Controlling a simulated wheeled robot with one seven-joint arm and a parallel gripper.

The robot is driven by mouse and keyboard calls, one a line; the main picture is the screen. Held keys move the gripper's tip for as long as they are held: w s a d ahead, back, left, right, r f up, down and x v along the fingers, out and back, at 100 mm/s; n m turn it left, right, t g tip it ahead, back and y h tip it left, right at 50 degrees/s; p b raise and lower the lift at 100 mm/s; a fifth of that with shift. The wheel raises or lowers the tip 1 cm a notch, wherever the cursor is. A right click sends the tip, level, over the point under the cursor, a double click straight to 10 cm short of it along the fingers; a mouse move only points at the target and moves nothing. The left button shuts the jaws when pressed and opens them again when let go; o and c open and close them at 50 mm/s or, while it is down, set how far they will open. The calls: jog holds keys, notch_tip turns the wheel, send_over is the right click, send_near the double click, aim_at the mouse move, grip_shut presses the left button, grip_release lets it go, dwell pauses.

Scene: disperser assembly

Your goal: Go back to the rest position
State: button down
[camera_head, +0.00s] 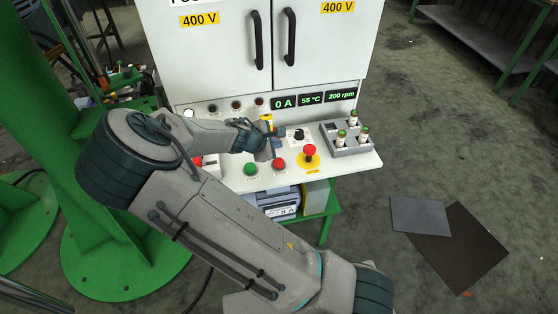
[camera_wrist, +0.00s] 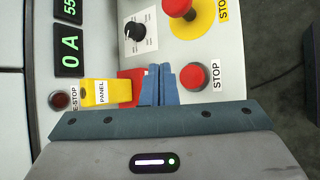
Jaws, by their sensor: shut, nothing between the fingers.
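My gripper (camera_wrist: 158,84) is shut and empty in the wrist view. Its two blue fingers are together over the control panel, beside a red STOP button (camera_wrist: 194,76) and in front of a red part that they partly hide. A yellow tag marked PANEL (camera_wrist: 100,93) is on the panel to the left of the fingers. In the head view my arm reaches from the lower right and bends back to the panel, and the gripper is small and partly hidden by the wrist.
The panel (camera_head: 228,180) carries a green button (camera_head: 250,169), a red button (camera_head: 280,163), a red emergency stop (camera_head: 309,150) on yellow and a black knob (camera_wrist: 134,31). A grey holder (camera_head: 347,150) with several cylinders stands at the right. A white cabinet (camera_head: 215,60) rises behind.

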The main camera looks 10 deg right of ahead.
dwell(0.3)
jog(key=s+r+m+g+y, duration=0.1)
jog(key=s+r+m+y, duration=0.2)
jog(key=s+r+m, duration=0.5)
jog(key=s+d+r+m+g+y+p, duration=0.1)
jog(key=s+r+m+y, duration=0.3)
jog(key=s, duration=1.4)
notch_tip(320, 180, up, 8)
jog(key=m, duration=0.4)
jog(key=shift+s+r+g, duration=0.2)
jog(key=shift+s+g, duration=0.1)
jog(key=shift+s, duration=0.1)
jog(key=shift+r+p, duration=0.1)
jog(key=shift+p, duration=0.25)
dwell(2.6)
